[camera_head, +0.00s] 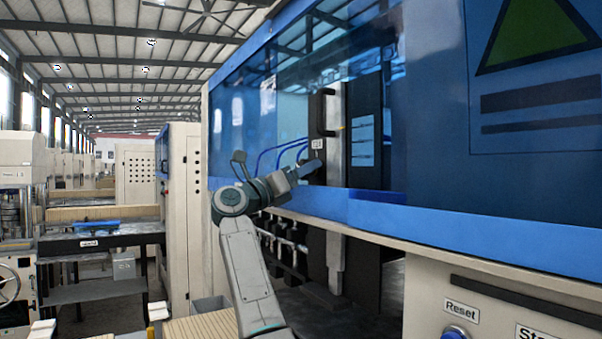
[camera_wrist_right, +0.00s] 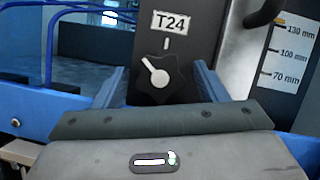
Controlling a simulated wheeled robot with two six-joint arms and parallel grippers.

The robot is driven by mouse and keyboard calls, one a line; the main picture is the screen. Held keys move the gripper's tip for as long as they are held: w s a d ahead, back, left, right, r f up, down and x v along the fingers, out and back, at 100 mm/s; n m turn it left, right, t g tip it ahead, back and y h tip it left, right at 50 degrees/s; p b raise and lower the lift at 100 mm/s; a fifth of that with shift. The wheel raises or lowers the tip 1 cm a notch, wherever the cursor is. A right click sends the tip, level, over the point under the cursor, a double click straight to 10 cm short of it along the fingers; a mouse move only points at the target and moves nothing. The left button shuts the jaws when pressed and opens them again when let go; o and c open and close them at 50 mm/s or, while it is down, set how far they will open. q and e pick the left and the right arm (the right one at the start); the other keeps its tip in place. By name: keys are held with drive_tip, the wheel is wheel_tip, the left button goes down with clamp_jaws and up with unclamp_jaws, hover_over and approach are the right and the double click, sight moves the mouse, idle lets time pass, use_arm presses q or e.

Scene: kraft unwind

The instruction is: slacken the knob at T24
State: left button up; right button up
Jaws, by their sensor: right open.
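The T24 knob (camera_wrist_right: 157,78) is black with a pale pointer that leans up and to the left. It sits on a dark upright plate below the white T24 label (camera_wrist_right: 171,22) in the right wrist view. My right gripper (camera_wrist_right: 160,84) is open, with one blue finger on each side of the knob; I cannot tell whether they touch it. In the head view my right gripper (camera_head: 308,169) reaches in front of the dark column, just below a small white label (camera_head: 317,144), and the knob is hidden there. My left gripper is not in view.
A scale plate (camera_wrist_right: 288,55) with mm marks stands right of the knob. A black handle (camera_head: 321,112) is above my gripper. The machine's blue front edge (camera_head: 390,210) runs below and to the right. A Reset button (camera_head: 456,333) is at the lower right.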

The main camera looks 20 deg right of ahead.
drive_tip(key=b+v, duration=0.5)
drive_tip(key=v, duration=0.5)
drive_tip(key=shift+a, duration=0.35)
drive_tip(key=shift+s, duration=0.1)
